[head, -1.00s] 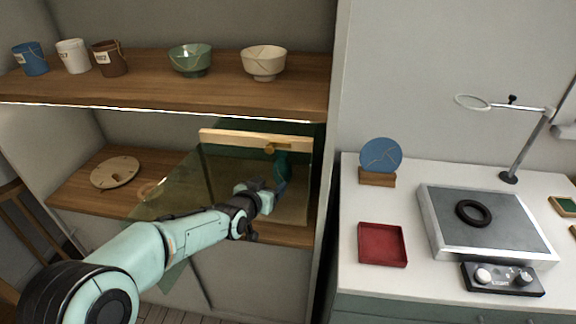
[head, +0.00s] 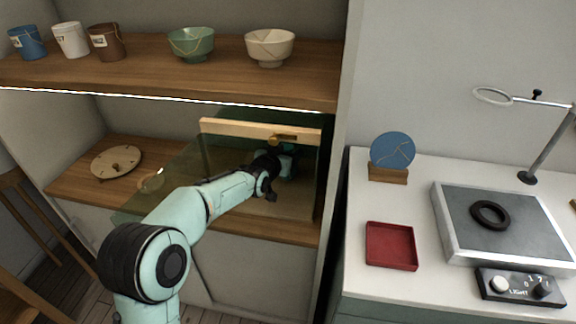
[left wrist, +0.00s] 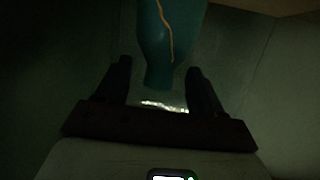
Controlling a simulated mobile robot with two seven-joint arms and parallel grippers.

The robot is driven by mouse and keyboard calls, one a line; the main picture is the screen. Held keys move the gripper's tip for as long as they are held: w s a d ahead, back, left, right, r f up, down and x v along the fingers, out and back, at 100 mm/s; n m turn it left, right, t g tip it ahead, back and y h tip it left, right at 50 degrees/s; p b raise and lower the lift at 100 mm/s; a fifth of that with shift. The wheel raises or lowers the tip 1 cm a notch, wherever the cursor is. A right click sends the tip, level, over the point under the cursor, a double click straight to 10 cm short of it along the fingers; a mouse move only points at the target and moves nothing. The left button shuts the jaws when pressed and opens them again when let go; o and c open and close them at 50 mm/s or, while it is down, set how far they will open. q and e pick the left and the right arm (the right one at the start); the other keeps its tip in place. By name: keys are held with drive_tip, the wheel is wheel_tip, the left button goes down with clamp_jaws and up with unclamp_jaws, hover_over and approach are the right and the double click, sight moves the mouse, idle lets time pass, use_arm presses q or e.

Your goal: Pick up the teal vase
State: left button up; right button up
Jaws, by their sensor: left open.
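The teal vase (left wrist: 168,35) shows in the left wrist view at top centre, with a thin gold seam running down it. Its top is cut off by the picture edge, and its narrow end reaches between the two dark fingers. My left gripper (left wrist: 159,64) is open, one finger on each side of the vase. I cannot tell whether either finger touches it. In the head view, my left gripper (head: 279,174) is inside the green-tinted glass case on the lower shelf and hides most of the vase. My right gripper is out of view.
A wooden rail (head: 235,128) with a brass latch runs across the glass case, above my wrist. The upper shelf (head: 180,85) with pots and bowls is overhead. A round wooden disc (head: 116,161) lies left on the lower shelf. A red tray (head: 391,245) sits on the right counter.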

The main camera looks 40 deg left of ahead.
use_arm(q)
drive_tip(key=x, duration=0.3)
drive_tip(key=shift+w+f, duration=0.2)
drive_tip(key=shift+w, duration=0.1)
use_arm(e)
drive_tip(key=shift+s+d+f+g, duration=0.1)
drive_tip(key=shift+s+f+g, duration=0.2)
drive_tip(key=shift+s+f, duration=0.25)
use_arm(q)
drive_tip(key=c, duration=1.2)
drive_tip(key=shift+r, duration=0.1)
